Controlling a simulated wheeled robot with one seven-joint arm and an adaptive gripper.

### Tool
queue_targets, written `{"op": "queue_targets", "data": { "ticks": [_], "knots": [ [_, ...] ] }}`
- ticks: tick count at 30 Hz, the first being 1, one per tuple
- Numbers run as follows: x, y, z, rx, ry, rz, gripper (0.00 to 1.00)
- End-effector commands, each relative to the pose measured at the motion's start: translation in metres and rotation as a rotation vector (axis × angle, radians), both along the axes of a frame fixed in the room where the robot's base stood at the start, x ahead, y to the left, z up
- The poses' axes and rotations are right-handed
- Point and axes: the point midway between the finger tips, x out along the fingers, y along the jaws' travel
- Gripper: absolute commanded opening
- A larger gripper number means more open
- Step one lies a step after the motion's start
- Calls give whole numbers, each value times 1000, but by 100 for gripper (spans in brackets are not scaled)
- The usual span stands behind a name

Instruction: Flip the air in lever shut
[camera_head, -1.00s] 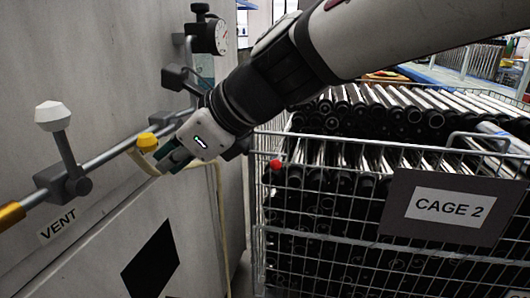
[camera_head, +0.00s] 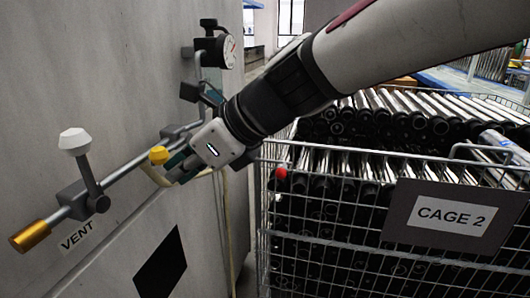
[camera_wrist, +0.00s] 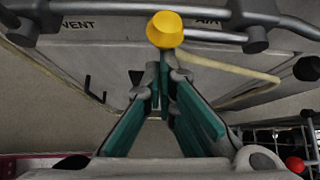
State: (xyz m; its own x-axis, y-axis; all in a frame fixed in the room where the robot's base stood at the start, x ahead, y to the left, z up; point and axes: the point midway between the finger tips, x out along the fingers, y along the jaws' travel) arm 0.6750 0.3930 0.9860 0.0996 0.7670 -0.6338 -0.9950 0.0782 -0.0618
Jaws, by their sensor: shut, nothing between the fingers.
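A yellow knob (camera_head: 158,155) sits by the pipe on the grey panel, right of the white-knobbed vent lever (camera_head: 82,165). In the wrist view the yellow knob (camera_wrist: 165,30) is at top centre, just beyond my fingertips, between the VENT label and a partly covered AIR label (camera_wrist: 207,20). My gripper (camera_head: 175,166) is shut and empty, right beside the yellow knob. Its green-sided fingers (camera_wrist: 164,72) meet just below the knob in the wrist view. Whether they touch it I cannot tell. The lever's stem is mostly hidden by knob and fingers.
A wire cage (camera_head: 380,250) full of dark tubes, signed CAGE 2, stands close on the right, with a red knob (camera_head: 281,173) by its edge. A dial gauge (camera_head: 229,51) is higher on the panel.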

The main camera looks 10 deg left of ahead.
Motion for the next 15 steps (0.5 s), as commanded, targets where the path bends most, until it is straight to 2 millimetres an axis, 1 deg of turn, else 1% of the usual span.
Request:
{"op": "queue_targets", "data": {
  "ticks": [1, 8, 15],
  "knots": [
    [0, 0, 4, 1, 14, -1, 0],
    [-1, 0, 15, 7, 112, -3, 0],
    [-2, 0, 28, 20, 260, -2, 0]
  ]
}}
